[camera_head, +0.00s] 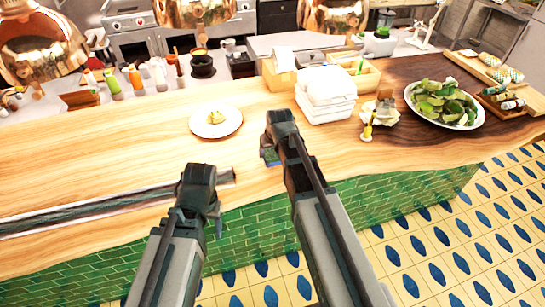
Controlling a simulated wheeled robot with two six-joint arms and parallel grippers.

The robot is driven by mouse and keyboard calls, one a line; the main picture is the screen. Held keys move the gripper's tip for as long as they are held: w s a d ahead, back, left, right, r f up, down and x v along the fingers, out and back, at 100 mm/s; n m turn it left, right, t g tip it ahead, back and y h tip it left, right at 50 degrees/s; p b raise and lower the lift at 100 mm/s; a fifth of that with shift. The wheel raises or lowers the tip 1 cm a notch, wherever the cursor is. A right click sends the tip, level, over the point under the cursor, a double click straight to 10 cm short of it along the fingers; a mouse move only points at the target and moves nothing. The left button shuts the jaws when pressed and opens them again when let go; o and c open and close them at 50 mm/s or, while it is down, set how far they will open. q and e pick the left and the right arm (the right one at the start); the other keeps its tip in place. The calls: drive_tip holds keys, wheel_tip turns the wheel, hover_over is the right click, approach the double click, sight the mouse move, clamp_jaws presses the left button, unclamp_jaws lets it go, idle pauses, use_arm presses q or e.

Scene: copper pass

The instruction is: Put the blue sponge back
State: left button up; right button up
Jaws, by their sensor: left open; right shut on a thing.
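My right gripper (268,150) is above the near edge of the wooden counter, in front of the plate. It is shut on a small blue thing, which looks like the blue sponge (271,157). Only a small part of the sponge shows, as my gripper and wrist hide the rest. My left gripper (226,178) is over the counter's front part to the left. It is open, and I see nothing in it.
A white plate (204,130) with food, stacked white boxes (326,101), a wooden caddy (367,81) and a large plate of greens (465,124) stand on the counter (110,150). Bottles (135,78) line the back left. A dark strip (90,212) runs along the front left. Copper lamps (40,45) hang above.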

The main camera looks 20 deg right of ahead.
sight(273, 156)
drive_tip(key=shift+w+d, duration=0.3)
drive_tip(key=shift+w, duration=0.05)
wheel_tip(273, 156, down, 4)
drive_tip(key=b, duration=0.3)
drive_tip(key=shift+d+r+b, duration=0.15)
drive_tip(key=shift+r+b, duration=0.05)
drive_tip(key=shift+b, duration=0.15)
drive_tip(key=shift+f, duration=0.1)
drive_tip(key=shift+f, duration=0.15)
drive_tip(key=o, duration=1.2)
drive_tip(key=shift+r, duration=0.25)
